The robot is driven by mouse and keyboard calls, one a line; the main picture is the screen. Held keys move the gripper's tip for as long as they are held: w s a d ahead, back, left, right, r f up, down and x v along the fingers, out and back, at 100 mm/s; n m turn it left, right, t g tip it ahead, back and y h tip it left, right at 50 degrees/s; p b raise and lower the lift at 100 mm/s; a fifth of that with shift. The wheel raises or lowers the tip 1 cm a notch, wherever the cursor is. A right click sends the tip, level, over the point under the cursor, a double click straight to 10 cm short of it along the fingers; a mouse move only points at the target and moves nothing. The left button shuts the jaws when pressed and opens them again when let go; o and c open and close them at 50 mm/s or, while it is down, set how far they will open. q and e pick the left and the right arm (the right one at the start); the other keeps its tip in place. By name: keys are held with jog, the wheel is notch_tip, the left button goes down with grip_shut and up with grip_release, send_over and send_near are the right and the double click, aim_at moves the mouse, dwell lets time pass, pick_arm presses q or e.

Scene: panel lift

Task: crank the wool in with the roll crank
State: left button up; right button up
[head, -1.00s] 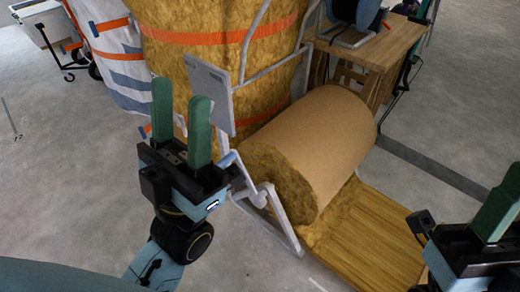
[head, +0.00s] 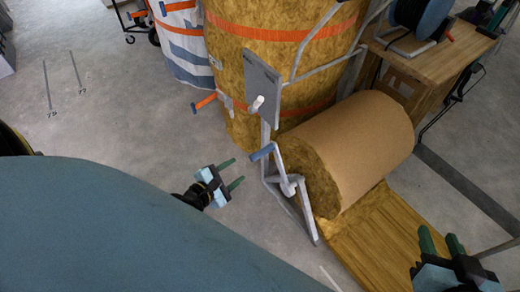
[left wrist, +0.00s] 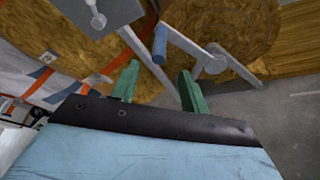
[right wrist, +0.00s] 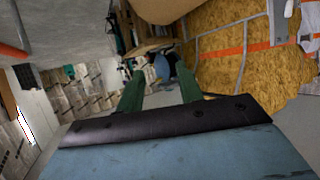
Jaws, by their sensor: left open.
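The roll crank (head: 285,172) is a grey bent arm at the roll's near end, with a blue handle (head: 262,152). My left gripper (head: 232,173) is open and empty, left of and apart from the handle. In the left wrist view the blue handle (left wrist: 160,44) appears beyond and between the open fingers (left wrist: 160,82). My right gripper (head: 440,240) is open and empty at the bed's right end; its fingers (right wrist: 160,85) also show in the right wrist view.
A grey plate with a white knob (head: 257,103) stands above the crank on a frame. A wooden bench (head: 430,60) with a reel stands at back right. The floor at left is clear.

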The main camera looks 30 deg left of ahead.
aim_at(260, 154)
pick_arm(q)
jog(key=b+x, duration=0.2)
jog(key=x, duration=0.4)
jog(key=shift+w+f, duration=0.2)
jog(key=shift+w, duration=0.05)
jog(key=b+x, duration=0.3)
jog(key=x, duration=0.2)
jog(key=shift+w, duration=0.2)
jog(key=shift+w+d+f, duration=0.1)
jog(key=shift+w+f, duration=0.1)
jog(key=shift+w, duration=0.45)
pick_arm(e)
notch_tip(260, 154, up, 15)
jog(key=s+a+t+y, duration=0.1)
jog(key=t+y, duration=0.3)
jog(key=t, duration=0.8)
jog(key=shift+s+a+r, duration=0.15)
jog(key=shift+a+r, duration=0.05)
jog(key=shift+a, duration=0.4)
pick_arm(q)
grip_shut()
